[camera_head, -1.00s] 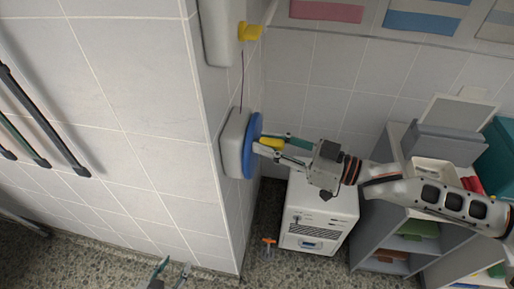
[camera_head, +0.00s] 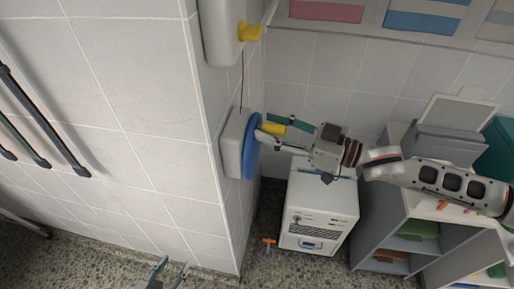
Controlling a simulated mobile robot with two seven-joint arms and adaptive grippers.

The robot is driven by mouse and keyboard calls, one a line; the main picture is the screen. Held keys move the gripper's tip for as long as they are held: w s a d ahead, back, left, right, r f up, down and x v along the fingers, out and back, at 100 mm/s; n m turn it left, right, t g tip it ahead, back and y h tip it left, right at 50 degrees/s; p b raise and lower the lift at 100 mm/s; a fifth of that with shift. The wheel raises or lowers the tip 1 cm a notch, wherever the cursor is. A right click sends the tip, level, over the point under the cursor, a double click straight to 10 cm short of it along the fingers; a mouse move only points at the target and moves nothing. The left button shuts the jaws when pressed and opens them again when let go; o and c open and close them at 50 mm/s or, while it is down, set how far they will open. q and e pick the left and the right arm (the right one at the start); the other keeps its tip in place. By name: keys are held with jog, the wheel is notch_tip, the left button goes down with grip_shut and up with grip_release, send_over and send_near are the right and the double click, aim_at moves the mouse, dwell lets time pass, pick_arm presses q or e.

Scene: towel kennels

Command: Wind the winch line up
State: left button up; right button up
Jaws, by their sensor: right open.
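The winch is a grey box (camera_head: 232,140) on the wall's corner face with a blue wheel (camera_head: 251,158) and a yellow handle (camera_head: 272,129). A thin dark line (camera_head: 242,85) runs up from it towards a pale upper box (camera_head: 219,35) with a yellow part (camera_head: 249,32). My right gripper (camera_head: 266,127) is open, its fingers on either side of the yellow handle; I cannot tell whether they touch it. My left gripper (camera_head: 170,273) shows only its fingertips at the bottom edge, apart and empty, away from the winch.
A white cabinet (camera_head: 318,215) stands on the speckled floor below my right arm. Grey shelves (camera_head: 378,235) stand at the right. A small orange item (camera_head: 268,241) is on the floor. Dark bars (camera_head: 45,120) are on the left wall.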

jog(key=shift+f, duration=0.1)
jog(key=w+d+v, duration=0.1)
jog(key=v, duration=0.7)
jog(key=shift+w+d, duration=0.2)
jog(key=shift+d, duration=0.15)
jog(key=a+f+m+t+h, duration=0.2)
jog(key=a+f, duration=0.1)
jog(key=f, duration=0.4)
jog(key=a+f+m+t+h, duration=0.1)
jog(key=a+f+t+h, duration=0.15)
jog(key=f, duration=0.45)
jog(key=s+d+f+m+g+h, duration=0.1)
jog(key=s+d+f+m+h, duration=0.1)
jog(key=s+d+f+h, duration=0.2)
jog(key=s+d+f+m+g+h, duration=0.2)
jog(key=s+d+f+h, duration=0.3)
jog(key=s+f, duration=0.6)
notch_tip(320, 180, down, 8)
jog(key=shift+s+d+f+m, duration=0.25)
jog(key=shift+d+m, duration=0.25)
jog(key=shift+d, duration=0.75)
jog(key=shift+r, duration=0.1)
